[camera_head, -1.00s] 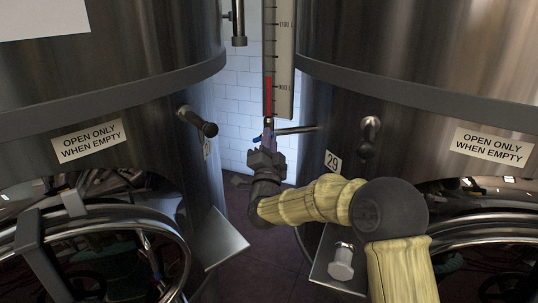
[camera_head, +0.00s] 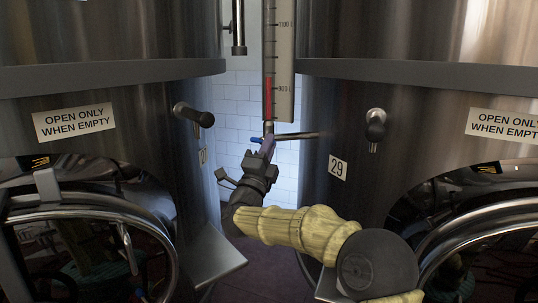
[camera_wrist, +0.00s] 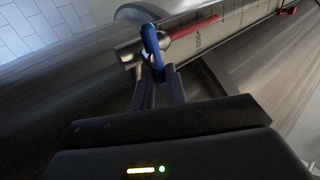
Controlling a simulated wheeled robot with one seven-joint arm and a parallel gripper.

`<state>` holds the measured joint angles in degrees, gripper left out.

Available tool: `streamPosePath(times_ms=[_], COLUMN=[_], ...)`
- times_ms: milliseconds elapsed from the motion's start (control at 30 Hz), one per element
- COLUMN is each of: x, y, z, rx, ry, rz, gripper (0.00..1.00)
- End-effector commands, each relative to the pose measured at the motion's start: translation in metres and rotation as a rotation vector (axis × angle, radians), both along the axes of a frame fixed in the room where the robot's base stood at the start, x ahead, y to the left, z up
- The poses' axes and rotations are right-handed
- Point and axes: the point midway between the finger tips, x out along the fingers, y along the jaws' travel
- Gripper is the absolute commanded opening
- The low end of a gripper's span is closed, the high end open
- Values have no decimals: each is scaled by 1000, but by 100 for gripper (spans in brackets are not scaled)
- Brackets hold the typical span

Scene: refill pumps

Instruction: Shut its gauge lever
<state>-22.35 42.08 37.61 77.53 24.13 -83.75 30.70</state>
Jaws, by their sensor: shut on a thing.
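The blue gauge lever (camera_wrist: 152,42) sits at the foot of the level gauge (camera_head: 281,60), where a short pipe (camera_head: 297,136) joins it from the tank marked 29. In the head view the lever (camera_head: 255,139) shows as a small blue tip just left of the gauge's foot. My gripper (camera_head: 267,146) reaches up to it from below, between the two tanks. In the wrist view my gripper's fingers (camera_wrist: 159,84) are close together at the lever's lower end, shut on it. The exact contact is partly hidden by the fingers. The gauge shows a red column.
Large steel tanks stand left (camera_head: 110,35) and right (camera_head: 420,45), with a narrow gap between them and a white tiled wall (camera_head: 235,100) behind. Black-handled taps (camera_head: 193,114) and (camera_head: 375,128) jut out from both tanks. A metal shelf (camera_head: 212,257) sticks out at the lower left of the gap.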

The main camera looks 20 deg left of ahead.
Motion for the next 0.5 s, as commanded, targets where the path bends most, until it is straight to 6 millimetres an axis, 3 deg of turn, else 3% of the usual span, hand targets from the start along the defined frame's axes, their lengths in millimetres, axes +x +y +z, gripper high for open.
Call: streamPosePath(times_ms=[433, 467, 500], x=[1, 1, 1], y=[0, 0, 0], z=[-3, -3, -3], rx=[12, 12, 12], ry=[5, 5, 5], rz=[-1, -1, -1], gripper=[0, 17, 25])
